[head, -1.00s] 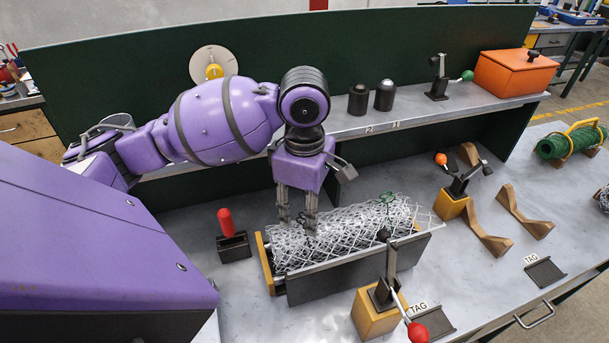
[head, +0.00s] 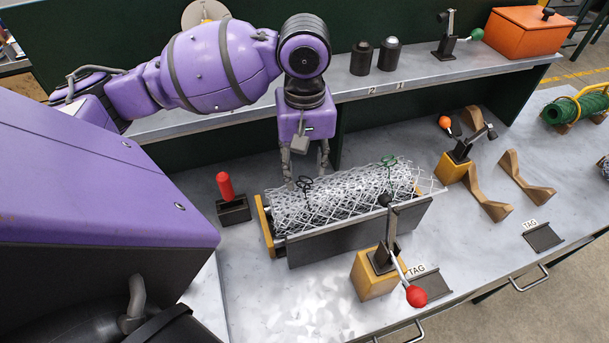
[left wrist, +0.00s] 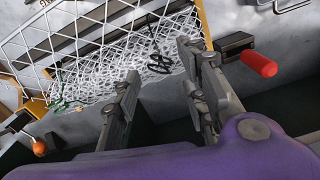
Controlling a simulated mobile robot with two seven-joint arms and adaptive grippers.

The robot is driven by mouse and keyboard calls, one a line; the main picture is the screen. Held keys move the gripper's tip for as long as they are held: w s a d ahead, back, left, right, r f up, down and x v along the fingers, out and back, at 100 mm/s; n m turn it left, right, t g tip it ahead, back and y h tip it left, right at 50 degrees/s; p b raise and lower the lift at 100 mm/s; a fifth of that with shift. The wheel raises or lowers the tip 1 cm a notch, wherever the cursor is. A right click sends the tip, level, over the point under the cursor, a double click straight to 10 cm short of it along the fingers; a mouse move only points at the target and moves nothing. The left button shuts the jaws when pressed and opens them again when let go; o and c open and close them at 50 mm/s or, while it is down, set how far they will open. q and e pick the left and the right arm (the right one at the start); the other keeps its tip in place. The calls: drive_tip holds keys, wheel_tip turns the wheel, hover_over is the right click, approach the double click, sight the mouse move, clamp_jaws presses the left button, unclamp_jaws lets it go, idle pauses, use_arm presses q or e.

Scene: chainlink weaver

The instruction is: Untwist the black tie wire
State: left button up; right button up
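A roll of silvery chainlink mesh (head: 345,192) lies in a long trough with a grey front wall (head: 350,240). The black tie wire (head: 304,183) is a small dark twist on the mesh near its left end; it also shows in the left wrist view (left wrist: 157,62). A green tie wire (head: 390,162) sits near the right end. My left gripper (head: 306,173) is open, fingers pointing down, just behind and above the black wire. In the left wrist view its two fingers (left wrist: 160,75) are apart with nothing between them. My right gripper is out of view.
A red-handled tool (head: 225,186) stands in a dark block left of the trough. A red-knobbed lever clamp (head: 385,268) stands in front, an orange-knobbed one (head: 458,160) at right. Wooden cradles (head: 515,185) lie further right. The shelf behind holds black cylinders (head: 361,58) and an orange box (head: 525,32).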

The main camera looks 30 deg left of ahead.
sight(304, 177)
use_arm(q)
drive_tip(key=m, duration=2.3)
drive_tip(key=shift+m, duration=0.4)
wheel_tip(304, 177, down, 4)
drive_tip(key=shift+f, duration=0.1)
drive_tip(key=shift+c, duration=0.4)
clamp_jaws()
